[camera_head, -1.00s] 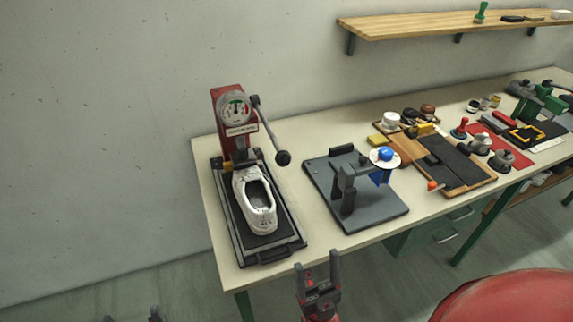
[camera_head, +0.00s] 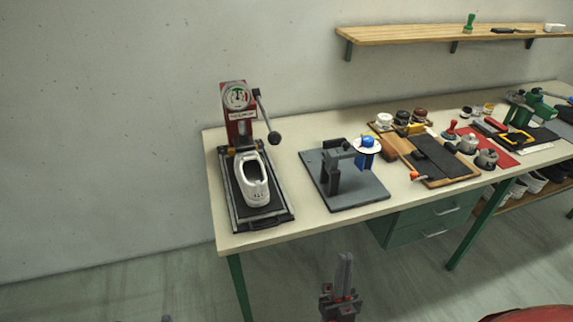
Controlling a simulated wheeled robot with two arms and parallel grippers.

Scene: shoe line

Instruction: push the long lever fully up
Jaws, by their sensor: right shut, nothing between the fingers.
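A red press (camera_head: 237,115) with a round dial stands at the left end of the table. Its long lever (camera_head: 264,112) is a dark rod pivoted near the dial. It slopes down to the right and ends in a black ball knob (camera_head: 274,138). A white shoe (camera_head: 253,180) sits on the press's black base. My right gripper (camera_head: 344,258) is shut and empty, in front of the table's near edge and well away from the lever. Only a small tip of my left gripper (camera_head: 166,319) shows at the bottom edge, so its jaws cannot be judged.
A grey fixture (camera_head: 357,192) with a blue knob stands right of the press. Further right are wooden trays, small jars, a red mat (camera_head: 505,157) and green tools. A wooden shelf (camera_head: 440,35) hangs above. Bare tabletop (camera_head: 292,160) lies between press and fixture.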

